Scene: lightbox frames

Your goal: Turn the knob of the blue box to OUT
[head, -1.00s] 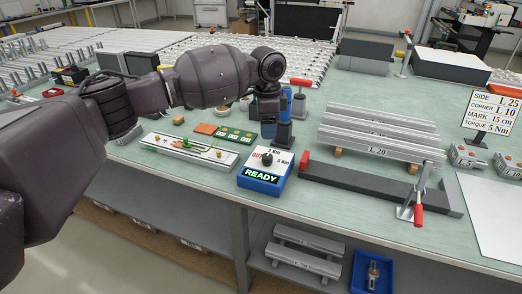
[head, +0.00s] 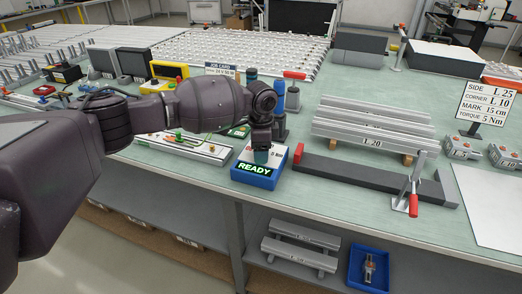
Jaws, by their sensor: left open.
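The blue box (head: 254,179) stands near the front edge of the green table. Its front display reads READY in green. Its white top panel (head: 245,155) is partly covered by my left gripper (head: 261,156), which comes down over it from above. The knob is hidden behind the gripper, so I cannot see where it points or whether the fingers touch it. My left gripper is open, with its fingers around the place of the knob. The OUT label is not readable now. My right gripper is not in view.
A board with small parts (head: 185,146) lies left of the box under my left arm. A dark bar with a red end (head: 340,173) and a red-handled clamp (head: 413,195) lie to the right. Stacked rails (head: 372,128) stand behind the bar. Blue and dark bottles (head: 292,98) stand behind the box.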

